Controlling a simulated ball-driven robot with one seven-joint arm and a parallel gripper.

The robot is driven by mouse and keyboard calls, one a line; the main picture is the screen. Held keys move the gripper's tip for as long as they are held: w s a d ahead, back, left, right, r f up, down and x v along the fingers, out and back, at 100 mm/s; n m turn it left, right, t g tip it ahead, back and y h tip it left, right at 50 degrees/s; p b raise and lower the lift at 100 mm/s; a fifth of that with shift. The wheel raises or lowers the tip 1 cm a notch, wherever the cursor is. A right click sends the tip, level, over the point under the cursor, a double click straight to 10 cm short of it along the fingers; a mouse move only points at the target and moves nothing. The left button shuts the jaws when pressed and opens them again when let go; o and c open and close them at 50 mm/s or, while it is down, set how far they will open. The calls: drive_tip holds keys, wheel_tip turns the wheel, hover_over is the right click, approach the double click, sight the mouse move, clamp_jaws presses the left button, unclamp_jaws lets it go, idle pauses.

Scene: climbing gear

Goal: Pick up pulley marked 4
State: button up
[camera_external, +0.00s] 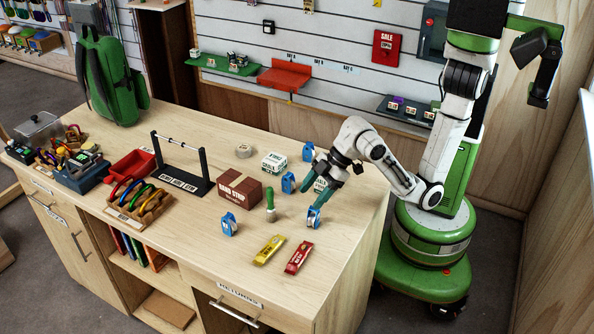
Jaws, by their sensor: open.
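Several small blue pulleys stand on the wooden counter: one at the front left (229,225), one in the middle (288,184), one at the back (308,152) and one at the right (313,217). Their number marks are too small to read, so I cannot tell which is marked 4. My gripper (317,187) is open and reaches in from the right, low over the counter. Its fingers are close to the right-hand pulley and partly overlap its top in the picture; I cannot tell whether they touch it.
A white box (321,185) sits by my gripper, partly hidden. A brown box (240,188), a green-handled tool (270,207), yellow (269,250) and red (298,257) packets lie nearby. A black rack (182,181) stands left.

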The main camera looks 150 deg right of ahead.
drive_tip(key=s+d+r+m+g+h, duration=0.2)
drive_tip(key=s+d+r+m, duration=0.25)
drive_tip(key=s+d, duration=0.6)
drive_tip(key=m+g+y+p, duration=0.2)
drive_tip(key=m+g, duration=0.2)
drive_tip(key=m, duration=0.3)
approach(309, 144)
drive_tip(key=d+f, duration=0.1)
drive_tip(key=f, duration=0.1)
drive_tip(key=x, duration=0.4)
drive_tip(key=shift+d+f, duration=0.25)
drive_tip(key=shift+a+p+x, duration=0.2)
drive_tip(key=shift+p+x, duration=0.45)
drive_tip(key=shift+x, duration=2.1)
drive_tip(key=shift+f, duration=0.1)
drive_tip(key=c, duration=1.1)
